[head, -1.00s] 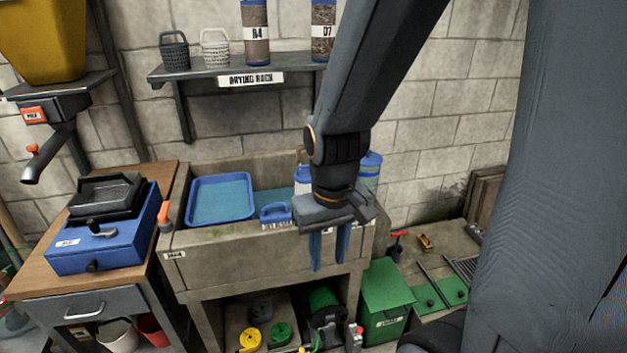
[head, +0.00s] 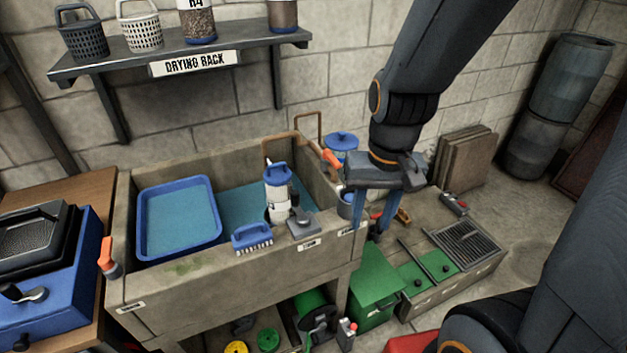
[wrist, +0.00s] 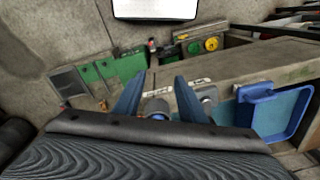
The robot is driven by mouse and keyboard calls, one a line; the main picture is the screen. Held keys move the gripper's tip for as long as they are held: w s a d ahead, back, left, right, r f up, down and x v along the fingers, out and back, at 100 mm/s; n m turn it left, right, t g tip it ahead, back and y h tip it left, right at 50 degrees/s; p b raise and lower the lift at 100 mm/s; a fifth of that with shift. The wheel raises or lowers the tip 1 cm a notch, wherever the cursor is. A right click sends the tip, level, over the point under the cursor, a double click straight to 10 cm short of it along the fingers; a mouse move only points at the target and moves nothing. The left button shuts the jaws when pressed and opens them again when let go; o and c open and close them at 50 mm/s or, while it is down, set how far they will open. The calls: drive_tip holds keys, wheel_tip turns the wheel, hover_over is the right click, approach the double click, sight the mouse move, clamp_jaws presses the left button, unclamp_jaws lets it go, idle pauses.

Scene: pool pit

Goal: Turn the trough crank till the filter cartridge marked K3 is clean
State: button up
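The stone trough (head: 215,285) holds blue water. A cartridge (head: 278,192) with a blue handled cap and pale label stands upright at its right part; its marking is too small to read, so I cannot tell if it is K3. An orange handle (head: 331,158) shows at the trough's right end, and another orange handle (head: 106,255) at its left front corner; I cannot tell which is the crank. My gripper (head: 374,218) points down beside the trough's right end, fingers apart and empty. In the wrist view its fingers (wrist: 158,98) are also apart.
A blue tray (head: 180,262) sits in the trough's left part. A blue brush (head: 252,237) and a grey block (head: 303,226) rest on the front rim. The drying rack (head: 240,47) is above. A green bin (head: 375,290) and floor grate (head: 465,243) lie to the right.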

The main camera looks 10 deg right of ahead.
drive_tip(key=w+a+r+m+y+p, duration=0.25)
drive_tip(key=w+a+m, duration=0.3)
drive_tip(key=m, duration=0.45)
drive_tip(key=m+t+p, duration=0.2)
drive_tip(key=m+p, duration=0.1)
drive_tip(key=m, duration=0.9)
hover_over(295, 191)
drive_tip(key=s+d, duration=0.2)
drive_tip(key=d, duration=0.1)
drive_tip(key=shift+m+y, duration=0.3)
drive_tip(key=shift+y, duration=0.15)
drive_tip(key=b+x, duration=0.1)
drive_tip(key=x, duration=0.7)
drive_tip(key=shift+w+a+f, duration=0.1)
drive_tip(key=shift+a+f, duration=0.05)
drive_tip(key=shift+a, duration=0.1)
clamp_jaws()
